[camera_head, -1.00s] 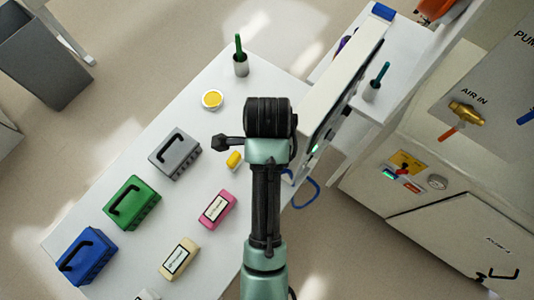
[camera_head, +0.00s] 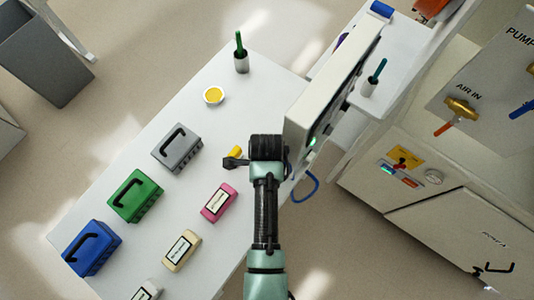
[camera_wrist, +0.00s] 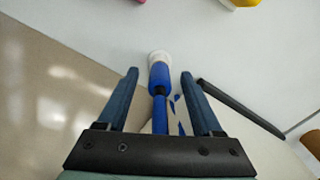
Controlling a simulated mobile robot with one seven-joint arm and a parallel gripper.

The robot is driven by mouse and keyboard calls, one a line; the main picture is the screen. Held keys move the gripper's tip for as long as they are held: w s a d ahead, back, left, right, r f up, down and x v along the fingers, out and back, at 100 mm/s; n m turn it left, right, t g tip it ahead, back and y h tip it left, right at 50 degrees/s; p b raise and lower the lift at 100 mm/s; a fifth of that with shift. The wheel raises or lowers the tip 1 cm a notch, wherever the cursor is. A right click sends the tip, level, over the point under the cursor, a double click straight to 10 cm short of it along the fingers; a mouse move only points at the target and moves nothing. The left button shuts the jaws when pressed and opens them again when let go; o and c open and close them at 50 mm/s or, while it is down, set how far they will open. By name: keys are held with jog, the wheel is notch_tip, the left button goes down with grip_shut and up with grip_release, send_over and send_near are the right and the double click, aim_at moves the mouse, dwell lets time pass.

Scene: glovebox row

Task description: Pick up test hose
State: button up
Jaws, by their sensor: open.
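The test hose (camera_wrist: 159,78) shows in the wrist view with a thick blue body, a white end and a thinner blue length running back toward my palm. My gripper (camera_wrist: 160,74) is open, with one dark blue finger on each side of the hose. A gap shows between the hose and each finger; I cannot tell the height between them. In the head view only a blue loop of hose (camera_head: 306,187) shows, past the table's right edge. The rest of it and my fingers are hidden by my arm.
The white table (camera_head: 205,120) carries grey (camera_head: 177,148), green (camera_head: 135,195) and blue (camera_head: 92,247) cases, a pink pack (camera_head: 219,202) and a cream pack (camera_head: 182,250). A pale upright panel (camera_head: 325,95) stands close to my arm. A dark rod (camera_wrist: 240,107) lies right of my fingers.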

jog(key=shift+f, duration=0.4)
grip_shut()
